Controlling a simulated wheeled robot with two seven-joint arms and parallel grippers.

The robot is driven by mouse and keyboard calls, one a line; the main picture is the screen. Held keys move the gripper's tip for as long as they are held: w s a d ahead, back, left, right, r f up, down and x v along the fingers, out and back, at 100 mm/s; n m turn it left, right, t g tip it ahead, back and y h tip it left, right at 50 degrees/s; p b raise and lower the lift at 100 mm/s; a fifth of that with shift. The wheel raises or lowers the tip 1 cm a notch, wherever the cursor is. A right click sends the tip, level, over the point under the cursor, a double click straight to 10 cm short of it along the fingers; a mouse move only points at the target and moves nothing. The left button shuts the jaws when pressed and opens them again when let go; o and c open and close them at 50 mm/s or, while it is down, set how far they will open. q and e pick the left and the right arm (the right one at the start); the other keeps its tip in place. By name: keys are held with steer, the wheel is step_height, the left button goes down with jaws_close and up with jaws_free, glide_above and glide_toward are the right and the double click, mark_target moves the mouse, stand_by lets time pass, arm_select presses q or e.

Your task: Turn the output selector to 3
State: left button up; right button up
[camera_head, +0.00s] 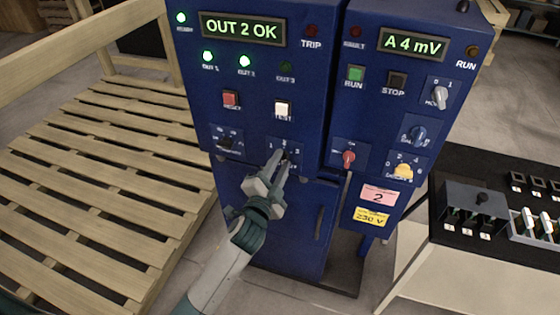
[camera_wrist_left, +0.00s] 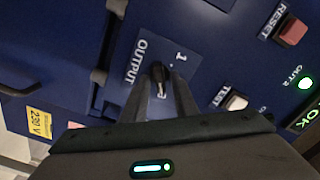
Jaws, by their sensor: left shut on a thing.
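The output selector is a small black knob (camera_wrist_left: 158,72) on a blue plate marked OUTPUT in the left wrist view. In the head view its plate (camera_head: 298,147) carries the marks 1, 2 and 3. My left gripper (camera_head: 281,162) reaches it from below and is shut on the knob; its fingers also show on both sides of the knob in the left wrist view (camera_wrist_left: 160,88). The fingers hide part of the knob, so its exact pointing is hard to read. The display (camera_head: 243,29) reads OUT 2 OK. The OUT 1 and OUT 2 lamps glow green; the OUT 3 lamp (camera_head: 286,67) is dark.
A red RESET button (camera_head: 231,99) and white TEST button (camera_head: 282,108) sit above the selector. A red knob (camera_head: 348,158) is to its right, on the second cabinet. A wooden pallet (camera_head: 90,190) lies left; a bench with switches (camera_head: 480,198) stands right.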

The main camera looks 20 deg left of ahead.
arm_select(q)
steer(key=shift+m, duration=0.3)
steer(key=o, duration=0.7)
steer(key=shift+c, duration=0.2)
steer(key=shift+s, duration=0.1)
steer(key=shift+s+f, duration=0.1)
steer(key=shift+s, duration=0.4)
steer(key=s+b, duration=0.4)
steer(key=s, duration=1.2)
steer(key=shift+s+a, duration=0.15)
steer(key=shift+a, duration=0.1)
